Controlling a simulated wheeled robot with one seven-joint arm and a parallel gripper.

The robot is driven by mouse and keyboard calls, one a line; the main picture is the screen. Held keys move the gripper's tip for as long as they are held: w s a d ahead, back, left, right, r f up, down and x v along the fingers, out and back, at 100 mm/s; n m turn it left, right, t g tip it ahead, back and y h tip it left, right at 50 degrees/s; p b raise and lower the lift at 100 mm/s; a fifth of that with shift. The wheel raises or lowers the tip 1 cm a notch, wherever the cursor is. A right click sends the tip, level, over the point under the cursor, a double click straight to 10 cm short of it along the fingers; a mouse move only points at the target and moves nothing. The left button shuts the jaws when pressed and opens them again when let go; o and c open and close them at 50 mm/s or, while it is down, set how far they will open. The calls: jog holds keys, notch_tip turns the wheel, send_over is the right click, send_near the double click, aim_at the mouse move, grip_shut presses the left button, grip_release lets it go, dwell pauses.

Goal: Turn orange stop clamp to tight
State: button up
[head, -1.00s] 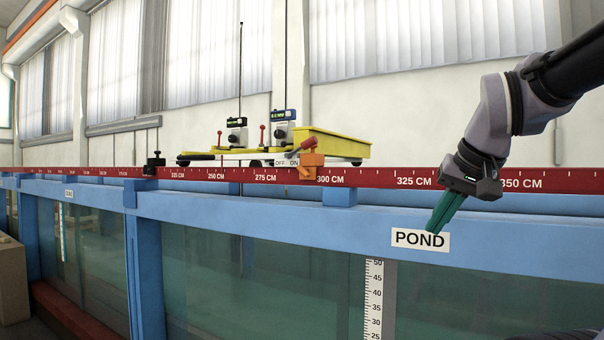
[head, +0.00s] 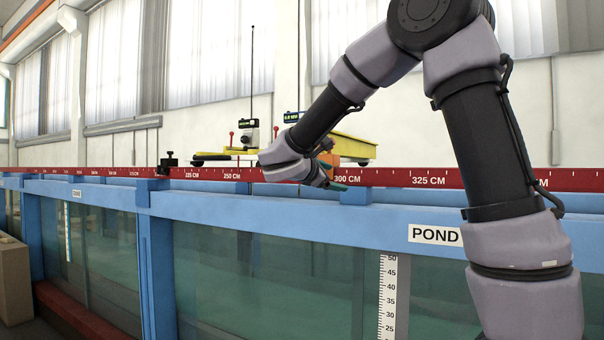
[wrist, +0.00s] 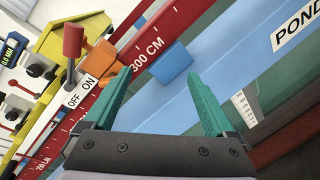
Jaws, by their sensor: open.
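The orange stop clamp (wrist: 100,57) sits on the red scale rail (wrist: 145,55) near the 300 CM mark, at the left of the wrist view. Its lower side is partly behind the left green finger. In the head view a bit of the clamp (head: 330,157) shows behind my arm. My gripper (wrist: 157,78) is open and empty, its two green fingers apart. The clamp lies outside the gap, beyond the left fingertip. In the head view only the green tips of my gripper (head: 335,186) show, in front of the rail.
A blue block (wrist: 171,63) lies beyond the fingers. A black clamp (head: 168,162) is farther left. The POND label (head: 434,235) is on the blue beam.

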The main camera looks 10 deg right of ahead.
jog(key=w+a+r+n+t, duration=0.1)
jog(key=w+a+n+t, duration=0.2)
jog(key=a, duration=0.5)
jog(key=x, duration=1)
jog(key=shift+w+y, duration=0.3)
jog(key=shift+w, duration=0.05)
jog(key=shift+f, duration=0.1)
jog(key=shift+d, duration=0.1)
jog(key=c, duration=1.4)
jog(key=shift+m, duration=0.3)
jog(key=m, duration=1.1)
jog(key=shift+m, duration=0.3)
